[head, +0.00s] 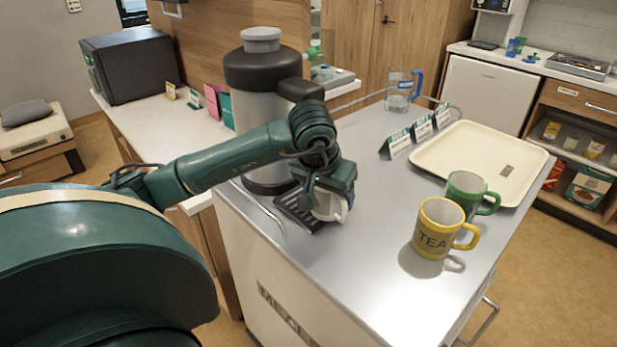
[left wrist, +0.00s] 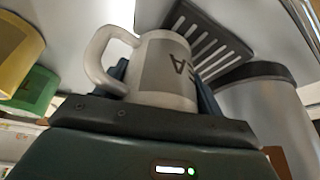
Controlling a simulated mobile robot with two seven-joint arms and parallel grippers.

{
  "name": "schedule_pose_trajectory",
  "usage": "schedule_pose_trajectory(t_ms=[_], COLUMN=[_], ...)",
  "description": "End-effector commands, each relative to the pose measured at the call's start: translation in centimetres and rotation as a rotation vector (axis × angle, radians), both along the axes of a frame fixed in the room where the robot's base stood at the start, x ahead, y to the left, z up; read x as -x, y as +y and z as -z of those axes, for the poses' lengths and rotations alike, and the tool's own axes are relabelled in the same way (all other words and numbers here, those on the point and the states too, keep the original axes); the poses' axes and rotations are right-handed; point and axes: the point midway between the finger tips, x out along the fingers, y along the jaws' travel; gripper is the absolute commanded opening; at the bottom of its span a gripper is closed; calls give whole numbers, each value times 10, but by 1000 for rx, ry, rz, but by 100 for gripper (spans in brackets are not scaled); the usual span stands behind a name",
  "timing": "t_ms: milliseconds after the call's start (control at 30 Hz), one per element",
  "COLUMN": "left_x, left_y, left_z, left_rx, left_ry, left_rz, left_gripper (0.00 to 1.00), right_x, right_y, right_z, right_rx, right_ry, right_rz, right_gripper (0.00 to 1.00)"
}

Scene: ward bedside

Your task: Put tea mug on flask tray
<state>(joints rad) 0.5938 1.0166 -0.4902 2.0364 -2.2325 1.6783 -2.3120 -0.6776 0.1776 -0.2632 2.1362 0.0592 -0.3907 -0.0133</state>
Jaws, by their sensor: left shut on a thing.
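My left gripper (head: 326,196) is shut on a white mug (head: 330,209), largely hidden by the gripper in the head view. In the left wrist view the white mug (left wrist: 160,65) has a grey label ending in "EA" and its handle points left. The dark slotted flask tray (head: 297,214) lies at the foot of the big flask (head: 262,100). The mug is at the tray's right end; I cannot tell whether it touches the tray. The slotted tray (left wrist: 208,42) shows just behind the mug in the left wrist view. My right gripper is out of view.
A yellow mug (head: 436,226) marked "TEA" and a green mug (head: 466,190) stand to the right on the metal trolley top. A cream tray (head: 480,160), small cards (head: 421,130) and a clear jug (head: 399,88) are behind. The trolley's front middle is clear.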

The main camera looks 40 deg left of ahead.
Motion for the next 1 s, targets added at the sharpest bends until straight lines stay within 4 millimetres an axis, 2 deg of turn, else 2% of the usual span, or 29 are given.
schedule_pose_trajectory(t_ms=[33, 267, 467, 567, 900, 933, 1000], left_x=[0, -2, -5, -5, -5, -5, -5], left_y=[8, 29, 60, 56, 56, 56, 56], left_z=[-1, -1, -1, 1, 6, 6, 5], left_rx=[-1, 1, 0, 3, 0, 0, 0], left_ry=[0, 0, 0, -1, -3, -1, -1], left_rz=[-3, -2, -2, 3, 2, 2, 1], left_gripper=[38, 38, 38, 38, 38, 69, 75], right_x=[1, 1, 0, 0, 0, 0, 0], right_y=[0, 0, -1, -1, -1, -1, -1], right_z=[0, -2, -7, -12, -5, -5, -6], right_rx=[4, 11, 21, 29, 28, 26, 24], right_ry=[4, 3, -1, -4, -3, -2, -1], right_rz=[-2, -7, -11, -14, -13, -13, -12], right_gripper=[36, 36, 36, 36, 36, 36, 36])
